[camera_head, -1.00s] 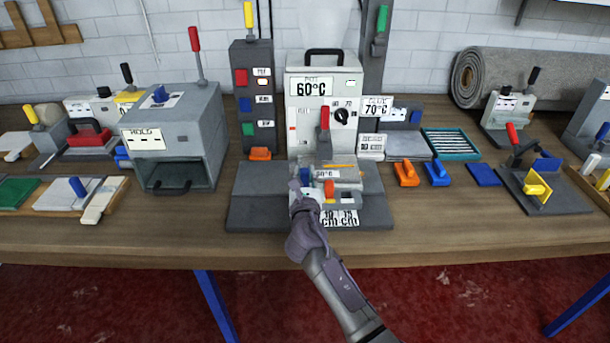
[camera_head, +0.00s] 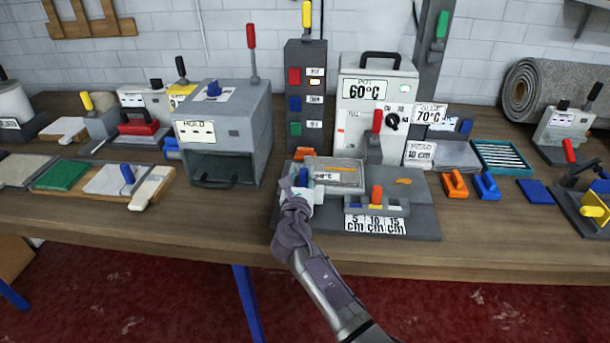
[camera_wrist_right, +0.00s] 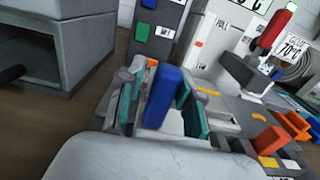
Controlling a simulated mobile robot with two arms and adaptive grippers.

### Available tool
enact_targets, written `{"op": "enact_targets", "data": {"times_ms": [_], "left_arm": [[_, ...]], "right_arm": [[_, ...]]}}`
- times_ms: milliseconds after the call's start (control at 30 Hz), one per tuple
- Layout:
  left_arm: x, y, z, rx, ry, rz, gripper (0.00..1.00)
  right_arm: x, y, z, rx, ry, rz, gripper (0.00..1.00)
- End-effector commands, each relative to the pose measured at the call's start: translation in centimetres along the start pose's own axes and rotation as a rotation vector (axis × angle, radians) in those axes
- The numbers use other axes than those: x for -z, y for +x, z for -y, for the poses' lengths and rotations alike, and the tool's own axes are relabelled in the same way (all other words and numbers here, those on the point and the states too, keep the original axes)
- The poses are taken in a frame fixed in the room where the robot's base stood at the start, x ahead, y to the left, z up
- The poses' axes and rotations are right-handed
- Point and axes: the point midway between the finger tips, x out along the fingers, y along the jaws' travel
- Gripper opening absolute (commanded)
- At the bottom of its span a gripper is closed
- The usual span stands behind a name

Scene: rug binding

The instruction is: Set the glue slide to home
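The glue slide appears to be the white block with a blue upright handle (camera_head: 303,177), at the left end of the grey base (camera_head: 410,222) below the 60°C pot (camera_head: 375,100). My right gripper (camera_head: 298,190) is at this handle. In the right wrist view the blue handle (camera_wrist_right: 163,98) stands between my two teal-padded fingers (camera_wrist_right: 160,105). The fingers are apart, with a gap on the handle's left; the right finger is close to it, and contact is unclear. A partly hidden label ending in "art" (camera_head: 326,176) is right of the handle. My left gripper is not in view.
An orange handle (camera_head: 377,194) stands on the base above 5, 10 and 15 cm labels (camera_head: 376,224). The grey HOLD box (camera_head: 220,135) is to the left. Orange (camera_head: 455,184) and blue (camera_head: 487,186) clips lie to the right. The table's front strip is clear.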

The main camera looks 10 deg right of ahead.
Motion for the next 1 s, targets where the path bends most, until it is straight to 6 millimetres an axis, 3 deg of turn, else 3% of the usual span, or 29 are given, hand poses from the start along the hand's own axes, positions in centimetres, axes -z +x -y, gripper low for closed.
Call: {"op": "enact_targets", "data": {"times_ms": [100,467,1000], "left_arm": [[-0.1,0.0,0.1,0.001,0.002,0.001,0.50],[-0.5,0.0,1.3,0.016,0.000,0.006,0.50],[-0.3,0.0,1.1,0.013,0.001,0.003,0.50]], "right_arm": [[0.0,-0.1,-0.2,-0.003,0.000,-0.001,0.50],[0.1,-0.6,0.1,0.003,-0.002,-0.001,0.50],[0.1,-10.6,-0.2,-0.001,-0.001,-0.001,0.50]]}}
